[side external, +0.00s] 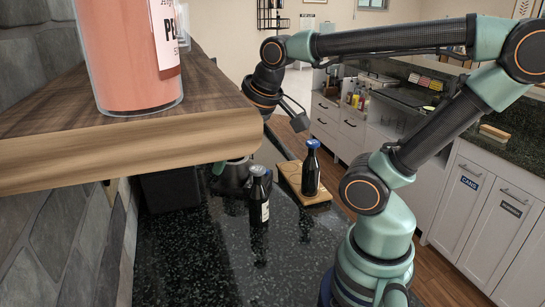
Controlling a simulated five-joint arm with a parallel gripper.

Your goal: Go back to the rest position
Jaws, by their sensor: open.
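My gripper (289,116) hangs at the end of my raised arm, above the far part of the dark speckled counter (200,250). It is open, with nothing visible between its fingers. A dark bottle with a blue cap (311,172) stands upright on a small wooden board (289,174), below and to the right of my gripper. A second dark bottle with a pale label (259,200) stands upright on the counter, left of the board. My gripper is apart from both bottles.
A wooden shelf (120,150) with a large pink labelled bottle (130,55) fills the near left. A dark object (232,176) sits behind the second bottle. White cabinets (480,200) line the back right. The near counter is clear.

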